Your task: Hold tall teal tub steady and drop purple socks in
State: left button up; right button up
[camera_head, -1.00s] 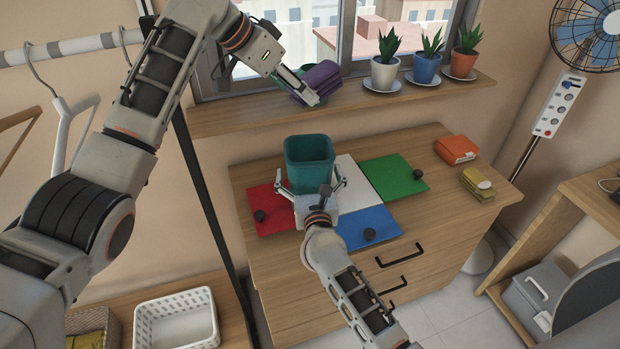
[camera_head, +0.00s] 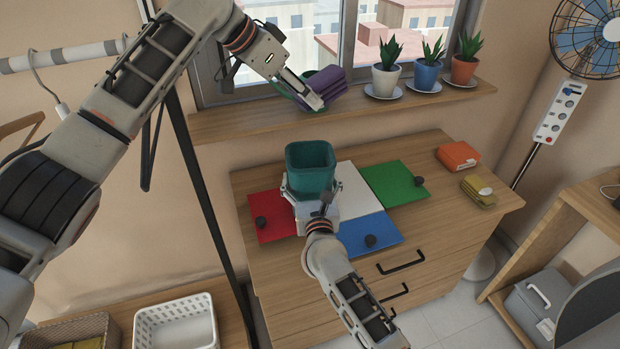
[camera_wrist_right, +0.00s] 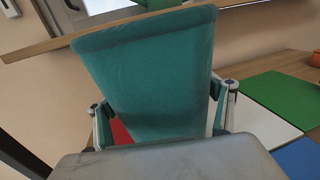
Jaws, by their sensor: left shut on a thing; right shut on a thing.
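The tall teal tub (camera_head: 311,160) stands upright on the dresser, among the coloured mats; it fills the right wrist view (camera_wrist_right: 150,75). My right gripper (camera_head: 311,196) is shut on the tub, with a finger on each side of it. The purple socks (camera_head: 325,86) are a folded bundle above the windowsill, at the end of my left arm. My left gripper (camera_head: 308,96) is shut on them, above and slightly behind the tub. Part of the bundle is hidden by the gripper. The inside floor of the tub is hidden.
Red (camera_head: 270,214), white (camera_head: 354,189), green (camera_head: 393,182) and blue (camera_head: 369,233) mats lie around the tub. Three potted plants (camera_head: 386,80) stand on the windowsill (camera_head: 230,122). Orange (camera_head: 458,156) and olive (camera_head: 479,190) folded items lie at the dresser's right.

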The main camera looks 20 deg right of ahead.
pick_arm(q)
jog(key=shift+a+f, duration=0.35)
jog(key=shift+f, duration=0.05)
jog(key=a+f, duration=0.3)
jog(key=f, duration=0.8)
jog(key=shift+w+a, duration=0.25)
jog(key=o, duration=1.3)
jog(key=shift+c, duration=0.2)
jog(key=shift+r, duration=0.15)
jog(key=v, duration=1.2)
jog(key=shift+s, duration=0.2)
